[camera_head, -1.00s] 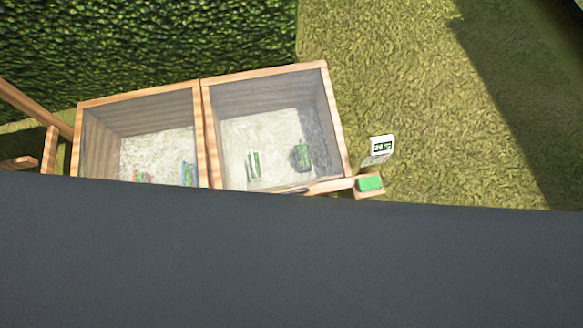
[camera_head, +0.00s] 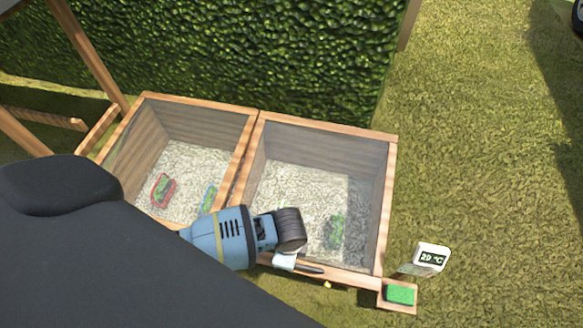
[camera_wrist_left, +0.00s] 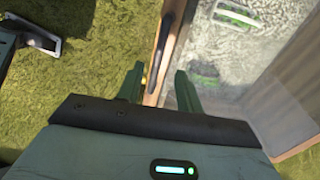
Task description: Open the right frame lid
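The right cold frame (camera_head: 389,205) is a wooden box with a see-through lid (camera_head: 330,160) that looks closed. Pale soil and green plants show through it. A dark handle (camera_head: 309,269) sits on its front rail and also shows in the left wrist view (camera_wrist_left: 173,30). My left arm reaches over the frame's front left part in the head view, where its fingers are mostly hidden. Contact cannot be told.
The left frame (camera_head: 200,103) adjoins on the left and holds plants in red and blue trays. A thermometer display (camera_head: 432,257) and a green block on a wooden ledge (camera_head: 399,294) stand at the front right corner. A hedge (camera_head: 270,50) rises behind; grass on the right is open.

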